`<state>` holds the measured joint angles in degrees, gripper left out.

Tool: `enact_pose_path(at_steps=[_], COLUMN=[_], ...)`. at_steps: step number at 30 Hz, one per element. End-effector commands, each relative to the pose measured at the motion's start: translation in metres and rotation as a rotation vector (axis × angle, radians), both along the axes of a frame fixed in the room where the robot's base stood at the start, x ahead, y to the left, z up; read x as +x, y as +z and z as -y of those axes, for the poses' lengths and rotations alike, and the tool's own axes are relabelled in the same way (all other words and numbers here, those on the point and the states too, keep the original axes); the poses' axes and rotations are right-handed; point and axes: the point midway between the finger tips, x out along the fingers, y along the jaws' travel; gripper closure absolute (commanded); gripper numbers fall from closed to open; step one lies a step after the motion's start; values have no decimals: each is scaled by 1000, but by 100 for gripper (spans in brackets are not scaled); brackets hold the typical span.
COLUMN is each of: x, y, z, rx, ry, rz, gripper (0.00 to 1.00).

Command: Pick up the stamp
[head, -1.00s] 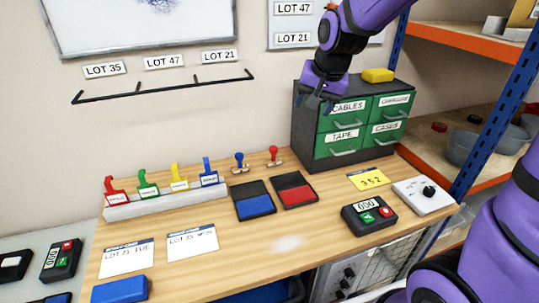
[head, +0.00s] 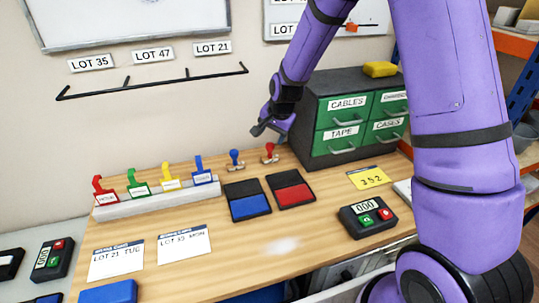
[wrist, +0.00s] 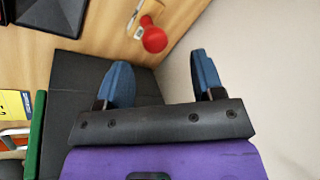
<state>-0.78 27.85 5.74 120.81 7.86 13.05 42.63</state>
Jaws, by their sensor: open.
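Two stamps stand on the wooden table in front of the wall: one with a blue handle (head: 235,157) and one with a red handle (head: 270,151). The red stamp also shows in the wrist view (wrist: 153,38), beyond the fingertips and roughly between their lines. My gripper (head: 268,128) is just above and beside the red stamp in the head view. In the wrist view my gripper (wrist: 160,75) has its two blue fingers apart with nothing between them.
The dark drawer cabinet (head: 334,93) stands close to the right of my gripper, and the wall is close behind. A blue ink pad (head: 248,206) and a red ink pad (head: 293,194) lie in front of the stamps. A tag rack (head: 155,203) stands to the left.

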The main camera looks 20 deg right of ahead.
Motion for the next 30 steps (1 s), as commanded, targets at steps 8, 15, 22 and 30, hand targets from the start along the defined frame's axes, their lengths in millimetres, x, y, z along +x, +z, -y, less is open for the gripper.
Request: enact_pose_path(at_steps=[8, 15, 22, 30], x=[5, 11, 17, 18], y=[-20, -49, -67, -68], z=[-2, -1, -3, -3], rx=[-1, 1, -1, 0], ry=[1, -1, 2, 1], rz=[-1, -2, 0, 2], gripper=[38, 38, 38, 43])
